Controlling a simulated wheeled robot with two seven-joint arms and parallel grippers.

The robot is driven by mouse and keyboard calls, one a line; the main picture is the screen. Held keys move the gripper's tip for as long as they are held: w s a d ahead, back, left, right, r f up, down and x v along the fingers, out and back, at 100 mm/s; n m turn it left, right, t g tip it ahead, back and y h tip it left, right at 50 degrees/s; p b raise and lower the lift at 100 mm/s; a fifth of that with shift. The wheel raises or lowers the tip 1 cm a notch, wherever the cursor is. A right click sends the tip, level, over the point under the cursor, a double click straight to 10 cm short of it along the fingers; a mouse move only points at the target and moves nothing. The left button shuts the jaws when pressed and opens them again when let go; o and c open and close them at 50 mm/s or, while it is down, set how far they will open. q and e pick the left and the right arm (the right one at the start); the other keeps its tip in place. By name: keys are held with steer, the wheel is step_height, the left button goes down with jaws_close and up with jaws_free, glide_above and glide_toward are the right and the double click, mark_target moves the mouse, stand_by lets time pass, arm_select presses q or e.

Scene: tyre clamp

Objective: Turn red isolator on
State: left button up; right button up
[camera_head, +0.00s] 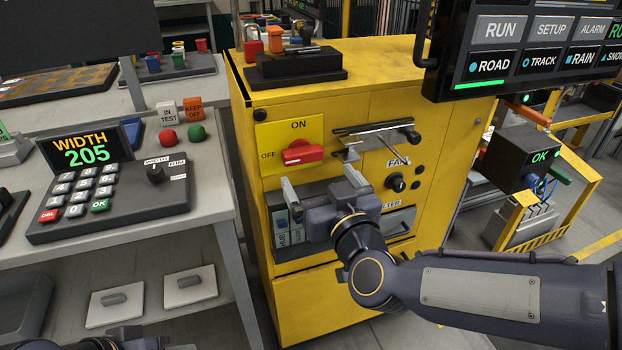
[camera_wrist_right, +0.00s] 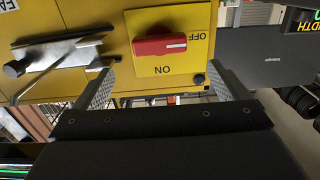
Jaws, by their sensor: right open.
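The red isolator knob (camera_head: 303,152) sits on a yellow plate (camera_head: 268,134) marked ON at the top and OFF at the left, on the yellow cabinet's front. The knob lies roughly level, and in the right wrist view the white mark on the red knob (camera_wrist_right: 160,46) is at the end by OFF; that view shows the plate upside down. My right gripper (camera_head: 321,181) is open and empty, just below and in front of the knob. Its two fingers (camera_wrist_right: 163,86) stand apart either side of the knob in the wrist view, not touching it. Dark parts at the bottom left edge may be my left gripper (camera_head: 122,341), mostly cut off.
A metal bar handle (camera_head: 376,133) juts out right of the isolator, above the FAN knob (camera_head: 397,183). A filter drawer lies behind my right gripper. The keypad bench (camera_head: 205,200) stands left of the cabinet (camera_head: 300,300). A screen (camera_head: 520,50) hangs at upper right.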

mark_target(305, 156)
steer(key=x, duration=0.8)
steer(key=shift+r, duration=0.1)
steer(key=c, duration=1)
